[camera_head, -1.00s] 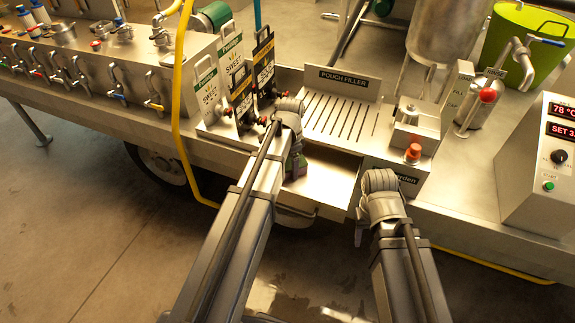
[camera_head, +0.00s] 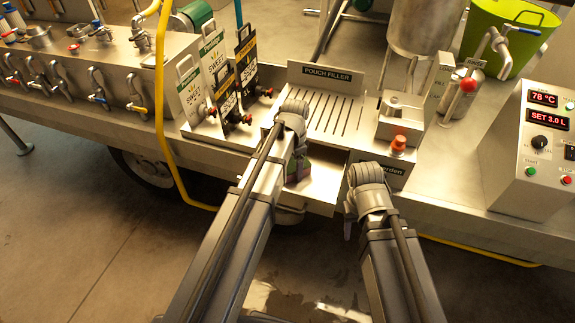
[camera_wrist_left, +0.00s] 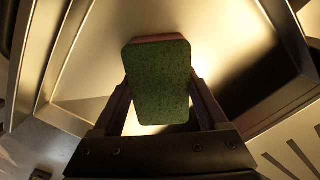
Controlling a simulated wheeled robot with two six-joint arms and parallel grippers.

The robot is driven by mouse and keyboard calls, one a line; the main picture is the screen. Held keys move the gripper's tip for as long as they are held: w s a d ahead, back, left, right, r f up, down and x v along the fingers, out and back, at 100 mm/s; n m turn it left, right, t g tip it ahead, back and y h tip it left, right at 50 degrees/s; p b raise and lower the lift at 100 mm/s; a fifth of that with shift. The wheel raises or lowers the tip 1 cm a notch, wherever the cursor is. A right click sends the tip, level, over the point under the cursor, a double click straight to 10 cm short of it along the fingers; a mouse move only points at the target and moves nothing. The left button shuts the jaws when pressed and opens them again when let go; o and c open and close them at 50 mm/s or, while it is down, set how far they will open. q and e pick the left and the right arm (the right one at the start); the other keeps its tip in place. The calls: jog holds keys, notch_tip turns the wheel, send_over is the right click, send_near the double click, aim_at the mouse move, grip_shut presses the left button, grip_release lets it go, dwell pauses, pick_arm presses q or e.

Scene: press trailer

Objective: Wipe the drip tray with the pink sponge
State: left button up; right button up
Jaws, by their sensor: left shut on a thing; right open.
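The drip tray (camera_head: 326,188) is a pale metal tray pulled out like a drawer below the slotted top of the pouch filler. My left gripper (camera_head: 297,165) is at the tray's left part, shut on the pink sponge (camera_head: 304,169). In the left wrist view the sponge (camera_wrist_left: 160,85) shows its green face, with a pink edge at the top, between the two fingers. The tray's metal floor and walls (camera_wrist_left: 215,45) lie behind it. I cannot tell whether the sponge touches the floor. My right gripper (camera_head: 348,228) is open and empty, right of the tray's front corner.
The pouch filler (camera_head: 328,76) stands behind the tray, with a red-knobbed box (camera_head: 398,143) at its right. Sign boards (camera_head: 192,92) stand at the left. A yellow hose (camera_head: 160,100) hangs left of my arm. A control box (camera_head: 530,150) is at the far right.

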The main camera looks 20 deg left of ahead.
aim_at(305, 167)
pick_arm(q)
jog(key=shift+d, duration=0.45)
jog(key=shift+d, duration=1.7)
jog(key=shift+s+d+f, duration=0.1)
jog(key=shift+s+d, duration=0.1)
jog(key=shift+d, duration=1.45)
jog(key=shift+a, duration=1.9)
